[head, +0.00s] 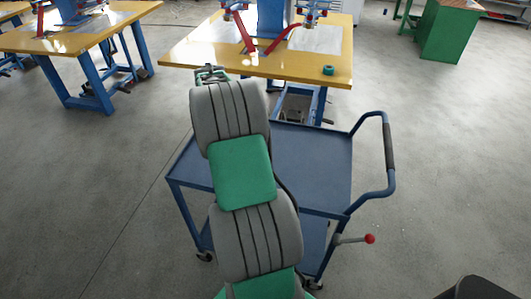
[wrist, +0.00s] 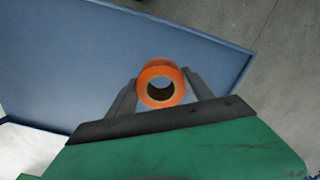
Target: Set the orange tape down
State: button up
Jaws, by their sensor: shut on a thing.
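The orange tape (wrist: 148,75) is a small ring-shaped roll, seen in the wrist view with its hole facing the camera. My gripper (wrist: 160,88) is shut on it, with one grey finger on each side. Behind the tape in that view is the blue top of the trolley (wrist: 60,50). I cannot tell how far above the trolley the tape is.
The blue trolley (head: 325,175) has a raised rim and a push handle (head: 388,150) at its right. Its visible top is bare. Beyond it stands a yellow-topped table (head: 200,50) with a green roll (head: 328,70) and blue-red equipment. Another yellow table (head: 80,35) is at the left.

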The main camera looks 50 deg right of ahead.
jog(key=s+d+r+m+p, duration=0.1)
jog(key=s+d+m, duration=0.1)
jog(key=s+d, duration=0.5)
jog(key=s+d+r+m, duration=0.2)
jog(key=s+d, duration=0.1)
jog(key=d, duration=0.7)
jog(key=s+d+r+m+p, duration=0.1)
jog(key=s+d+m, duration=0.1)
jog(key=s+d, duration=0.5)
jog(key=w+a+f+p, duration=0.1)
jog(key=a+f, duration=0.2)
jog(key=a, duration=0.1)
jog(key=w+a+f+p, duration=0.1)
jog(key=w+a+f, duration=0.1)
jog(key=a+f, duration=0.1)
jog(key=w+a+f+p, duration=0.1)
jog(key=w+a+f, duration=0.1)
jog(key=a+f, duration=0.1)
jog(key=shift+a+f+p, duration=0.2)
jog(key=shift+a+p, duration=0.15)
jog(key=shift+a, duration=0.55)
notch_tip(320, 180, down, 3)
jog(key=shift+w+a+r, duration=0.1)
jog(key=shift+f, duration=0.5)
jog(key=o, duration=1.4)
jog(key=shift+o, duration=0.2)
